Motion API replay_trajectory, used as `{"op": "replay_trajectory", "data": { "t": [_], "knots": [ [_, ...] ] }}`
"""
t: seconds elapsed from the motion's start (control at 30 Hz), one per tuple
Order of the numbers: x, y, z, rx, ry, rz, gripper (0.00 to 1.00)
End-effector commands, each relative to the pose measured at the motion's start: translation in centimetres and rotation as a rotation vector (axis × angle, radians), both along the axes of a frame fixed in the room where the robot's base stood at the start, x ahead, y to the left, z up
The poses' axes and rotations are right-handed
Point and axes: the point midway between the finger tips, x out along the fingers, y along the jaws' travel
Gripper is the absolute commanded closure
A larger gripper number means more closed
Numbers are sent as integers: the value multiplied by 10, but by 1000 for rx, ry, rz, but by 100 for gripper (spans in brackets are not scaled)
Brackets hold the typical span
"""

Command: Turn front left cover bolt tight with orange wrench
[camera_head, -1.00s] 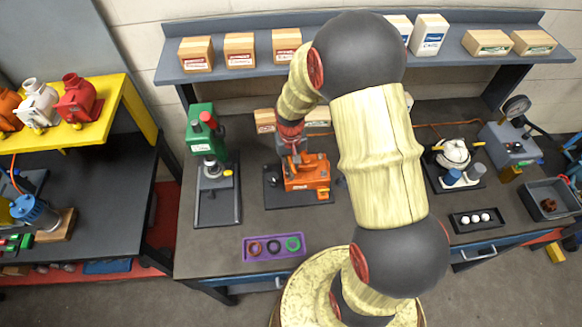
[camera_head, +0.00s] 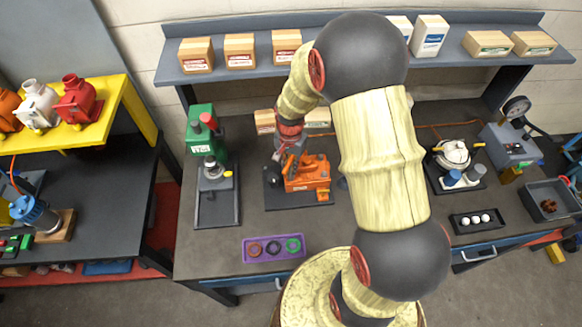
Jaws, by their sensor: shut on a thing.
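An orange motor housing (camera_head: 308,180) sits on a dark base plate (camera_head: 290,203) near the middle of the bench. My gripper (camera_head: 283,156) points down at the left rear part of the housing, with its fingers tilted. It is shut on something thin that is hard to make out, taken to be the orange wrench. The cover bolts are too small to tell apart, and the contact between wrench and bolt is hidden.
A green press (camera_head: 203,150) stands left of the housing. A purple tray (camera_head: 275,248) with coloured rings lies at the front edge. A black tray (camera_head: 476,231) with white balls and a white pump (camera_head: 454,155) are at the right. A shelf with boxes runs behind.

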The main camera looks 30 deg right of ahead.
Motion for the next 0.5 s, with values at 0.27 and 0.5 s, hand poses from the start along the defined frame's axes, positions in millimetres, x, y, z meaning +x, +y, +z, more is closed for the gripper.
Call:
{"op": "replay_trajectory", "data": {
  "t": [0.27, 0.5],
  "knots": [
    [1, 0, 14, -1, -2, 0, 100],
    [1, 0, 17, -1, -2, 0, 100]
  ]
}}
